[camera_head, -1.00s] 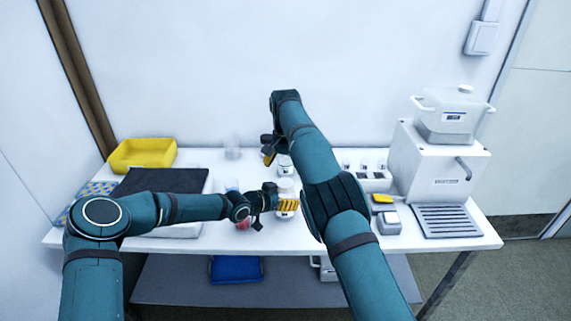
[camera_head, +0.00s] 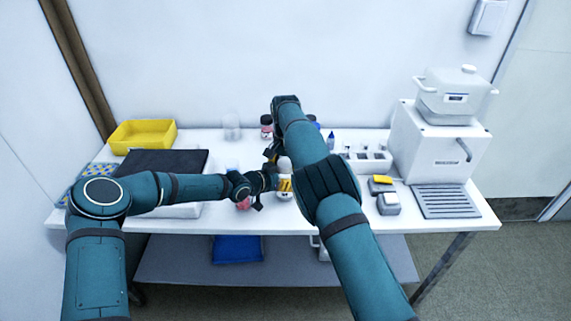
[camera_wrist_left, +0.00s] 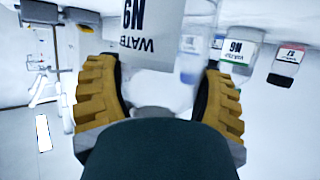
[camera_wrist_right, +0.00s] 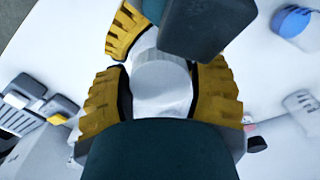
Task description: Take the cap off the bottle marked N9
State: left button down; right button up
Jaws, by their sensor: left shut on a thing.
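The bottle marked N9 (camera_wrist_left: 140,30) is a white bottle with dark letters on its label; it also shows in the head view (camera_head: 284,165). My left gripper (camera_head: 278,184) is shut on it from the left, with yellow pads on both sides in the left wrist view. The bottle's pale round cap (camera_wrist_right: 162,75) shows in the right wrist view. My right gripper (camera_wrist_right: 165,100) has its yellow fingers apart on either side of the cap. I cannot see contact with it. In the head view my right gripper (camera_head: 272,153) is partly hidden by its arm.
A yellow tray (camera_head: 142,136) stands at the back left beside a dark-topped block (camera_head: 165,162). A white machine (camera_head: 435,150) stands at the right. A small rack (camera_head: 365,160) is at its left. Other labelled bottles (camera_wrist_left: 236,50) stand close to the held bottle.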

pick_arm(q)
jog(key=shift+f, duration=0.1)
pick_arm(e)
jog(key=c, duration=0.7)
jog(key=shift+o, duration=0.2)
jog(key=n, duration=0.3)
jog(key=o, duration=1.3)
jog(key=shift+r, duration=2.3)
pick_arm(q)
grip_release()
